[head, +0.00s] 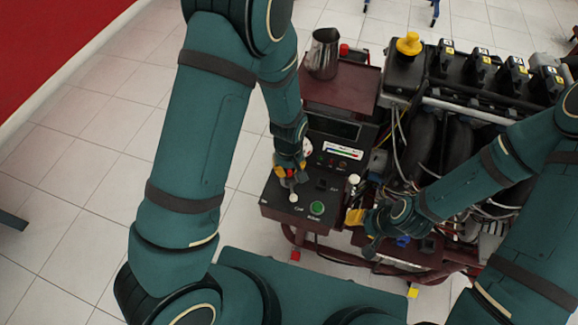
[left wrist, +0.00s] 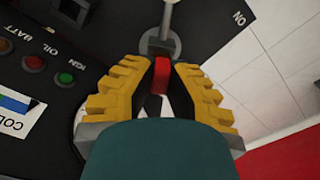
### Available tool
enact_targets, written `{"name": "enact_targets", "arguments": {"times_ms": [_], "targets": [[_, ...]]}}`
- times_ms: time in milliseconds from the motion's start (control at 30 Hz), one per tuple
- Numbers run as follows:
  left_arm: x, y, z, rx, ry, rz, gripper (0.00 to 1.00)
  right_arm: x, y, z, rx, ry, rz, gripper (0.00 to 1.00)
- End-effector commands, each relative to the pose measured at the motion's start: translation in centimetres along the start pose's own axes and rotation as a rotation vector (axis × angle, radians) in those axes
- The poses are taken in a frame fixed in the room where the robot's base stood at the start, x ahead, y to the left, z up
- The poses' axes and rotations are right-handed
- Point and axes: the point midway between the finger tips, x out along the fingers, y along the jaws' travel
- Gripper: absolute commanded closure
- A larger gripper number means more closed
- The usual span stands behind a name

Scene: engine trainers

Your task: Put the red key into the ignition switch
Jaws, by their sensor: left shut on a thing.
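The red key (left wrist: 161,72) is held between the yellow fingers of my left gripper (left wrist: 160,68) in the left wrist view. In the head view my left gripper (head: 289,171) is over the black control panel (head: 270,203), at its upper left. The ignition switch (left wrist: 160,45) is a grey round fitting on the panel, right at the key's front end. The key appears lined up with it; how deep it sits I cannot tell. My right gripper (head: 358,216) is at the panel's right side, with its fingertips partly hidden.
A green button (head: 317,208) and a white-knobbed lever (head: 293,197) are on the panel near my left gripper. A metal jug (head: 323,53) stands on the red-brown top behind. The engine (head: 470,130) with hoses fills the right. Tiled floor lies open at left.

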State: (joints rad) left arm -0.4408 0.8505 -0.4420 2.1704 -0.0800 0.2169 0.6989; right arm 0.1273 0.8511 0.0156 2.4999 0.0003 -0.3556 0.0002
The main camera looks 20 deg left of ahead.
Motion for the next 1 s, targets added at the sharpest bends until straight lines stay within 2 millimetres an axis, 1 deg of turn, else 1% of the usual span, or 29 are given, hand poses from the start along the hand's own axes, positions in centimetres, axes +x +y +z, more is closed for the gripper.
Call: {"name": "enact_targets", "arguments": {"times_ms": [200,467,500,533,567,767,800,833,1000], "targets": [[0.55,-0.03,0.00,0.000,-0.001,0.000,1.00,0.01,0.00,0.00,0.000,0.000,0.000,0.53],[0.61,-0.01,-0.01,0.000,0.000,0.000,1.00,0.00,0.00,0.00,0.000,0.000,0.000,0.53],[0.61,-0.01,-0.01,0.000,0.000,0.000,0.73,0.00,0.00,0.00,0.000,0.000,0.000,0.53],[0.61,-0.01,-0.01,0.000,0.000,0.000,0.62,0.00,0.00,0.00,0.000,0.000,0.000,0.53],[0.61,-0.01,-0.01,0.000,0.000,0.000,0.59,0.00,0.00,0.00,0.000,0.000,0.000,0.53],[0.61,-0.01,-0.01,0.000,0.000,0.000,0.59,0.01,0.00,0.00,0.000,0.000,0.000,0.53],[0.61,-0.01,-0.01,0.000,0.000,0.000,0.42,0.01,0.00,0.00,0.000,0.000,0.000,0.53],[0.61,-0.01,-0.01,0.000,0.000,0.000,0.34,0.01,0.00,0.00,0.000,0.000,0.000,0.53],[0.61,-0.01,-0.01,0.000,0.000,0.000,0.34,0.00,0.00,0.00,0.000,0.000,0.000,0.53]]}}
